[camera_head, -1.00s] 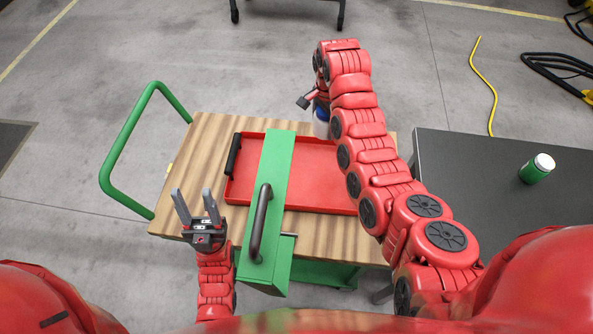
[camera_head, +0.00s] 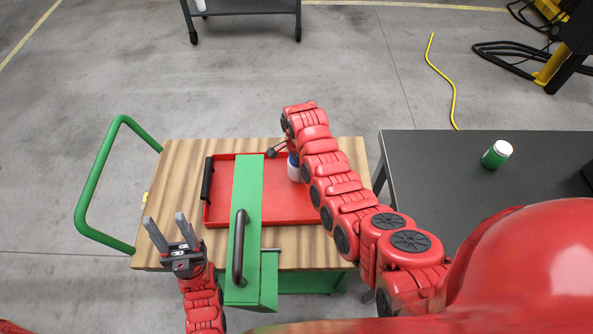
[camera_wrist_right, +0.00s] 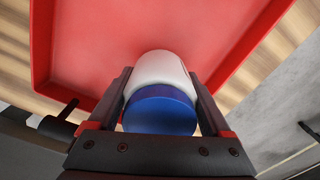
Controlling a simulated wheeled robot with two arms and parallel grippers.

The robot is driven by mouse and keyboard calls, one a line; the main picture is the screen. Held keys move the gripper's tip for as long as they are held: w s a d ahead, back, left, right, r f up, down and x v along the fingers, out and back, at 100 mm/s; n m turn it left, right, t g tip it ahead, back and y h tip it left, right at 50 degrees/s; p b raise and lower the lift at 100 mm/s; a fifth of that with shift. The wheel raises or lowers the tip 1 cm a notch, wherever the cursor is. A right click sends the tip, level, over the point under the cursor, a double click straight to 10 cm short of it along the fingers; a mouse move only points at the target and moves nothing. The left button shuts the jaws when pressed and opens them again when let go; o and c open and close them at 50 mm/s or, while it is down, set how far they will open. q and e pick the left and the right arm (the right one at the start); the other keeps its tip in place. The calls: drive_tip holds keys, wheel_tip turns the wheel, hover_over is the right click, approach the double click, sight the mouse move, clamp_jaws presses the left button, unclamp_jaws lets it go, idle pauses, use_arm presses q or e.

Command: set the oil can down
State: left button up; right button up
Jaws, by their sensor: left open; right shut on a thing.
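The oil can (camera_head: 293,168), white with a blue end, is in my right gripper. In the right wrist view the oil can (camera_wrist_right: 162,98) sits between the two dark fingers of my right gripper (camera_wrist_right: 165,85), which is shut on it. It is over the red tray (camera_head: 290,205), near its far side; I cannot tell whether it touches the tray floor. In the head view my right arm hides most of that gripper. My left gripper (camera_head: 167,232) is open and empty above the near left corner of the wooden cart top.
The wooden-topped cart (camera_head: 180,195) has a green push handle (camera_head: 90,190) at left. A dark table (camera_head: 430,165) at right holds a green can with a white lid (camera_head: 497,154).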

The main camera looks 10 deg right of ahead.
sight(297, 172)
drive_tip(key=shift+f+p, duration=0.3)
drive_tip(key=shift+f, duration=1.15)
drive_tip(key=shift+f+b, duration=0.25)
drive_tip(key=shift+b, duration=0.05)
drive_tip(key=o, duration=1.5)
drive_tip(key=shift+r, duration=0.1)
